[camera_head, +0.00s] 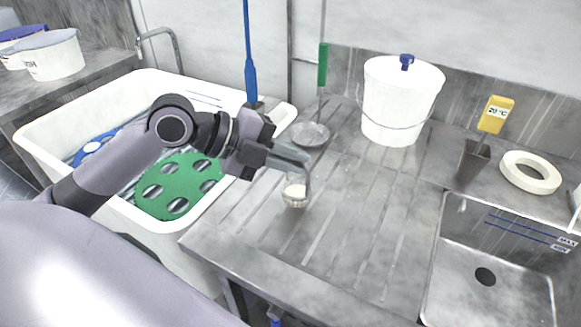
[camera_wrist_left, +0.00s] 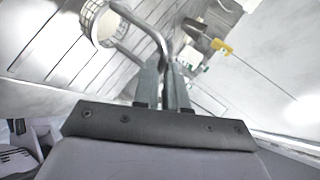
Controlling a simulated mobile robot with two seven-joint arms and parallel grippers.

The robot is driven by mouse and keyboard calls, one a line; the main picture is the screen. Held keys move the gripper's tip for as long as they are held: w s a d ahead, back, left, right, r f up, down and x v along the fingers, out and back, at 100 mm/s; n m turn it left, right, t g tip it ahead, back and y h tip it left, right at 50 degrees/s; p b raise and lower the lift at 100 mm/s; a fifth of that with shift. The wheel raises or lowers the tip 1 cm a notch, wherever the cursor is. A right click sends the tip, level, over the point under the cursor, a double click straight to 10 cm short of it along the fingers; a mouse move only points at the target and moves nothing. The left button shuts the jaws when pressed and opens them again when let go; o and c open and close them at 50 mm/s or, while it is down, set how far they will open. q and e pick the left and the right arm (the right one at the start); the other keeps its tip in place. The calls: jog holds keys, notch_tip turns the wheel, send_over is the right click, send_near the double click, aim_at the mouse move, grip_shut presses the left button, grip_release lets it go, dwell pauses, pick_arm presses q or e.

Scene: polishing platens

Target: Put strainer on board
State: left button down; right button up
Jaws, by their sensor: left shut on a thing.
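My left gripper (camera_head: 303,163) is shut on the bent metal handle of the strainer (camera_head: 295,194), a small round basket with a pale inside. The strainer hangs below the fingers, over the ribbed grey draining board (camera_head: 345,225). I cannot tell whether it touches the board. In the left wrist view the strainer (camera_wrist_left: 104,24) shows at the top, its handle curving down to the closed fingers of my left gripper (camera_wrist_left: 166,68). My right gripper is not in view.
A white lidded bucket (camera_head: 398,105), a shallow metal dish (camera_head: 309,134) and a white ring (camera_head: 529,172) stand at the back. A sink (camera_head: 485,277) lies at the right. A white tub (camera_head: 55,112) with green and blue platens is at the left. The board's middle is clear.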

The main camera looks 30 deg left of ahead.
pick_arm(q)
notch_tip(320, 180, down, 2)
jog(key=shift+f, duration=0.15)
jog(key=c, duration=1.2)
grip_release()
